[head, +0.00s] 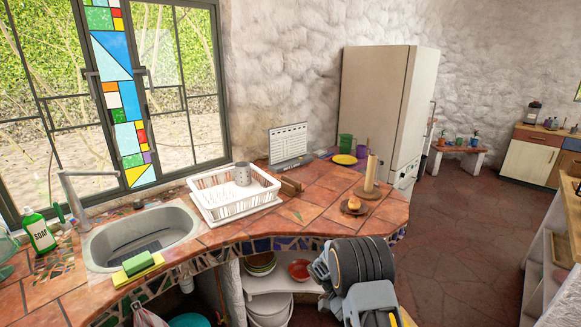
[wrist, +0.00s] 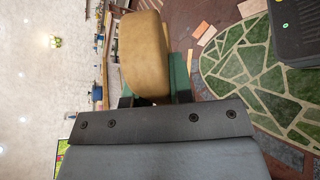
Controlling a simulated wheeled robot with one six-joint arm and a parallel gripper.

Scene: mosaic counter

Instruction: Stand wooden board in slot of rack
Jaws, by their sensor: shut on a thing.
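The wooden board (wrist: 143,45), tan with rounded corners, is held between the dark green fingers of my gripper (wrist: 153,90) in the wrist view. Its far end is clear of the fingers, and its near end is partly hidden by them. In the head view my arm is folded at the lower right and the gripper's fingers do not show. A small brown wooden rack (head: 291,186) sits on the tiled counter, right of a white dish rack (head: 238,210). Its slots are too small to make out. The board is away from both racks.
A grey cup (head: 243,174) stands in the dish rack. A white panel on a stand (head: 288,144) is behind the wooden rack. A green mug (head: 346,143), yellow plate (head: 344,159), upright roll holder (head: 371,174) and small dish (head: 354,207) stand right. Bare tiles (head: 312,198) lie in front.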

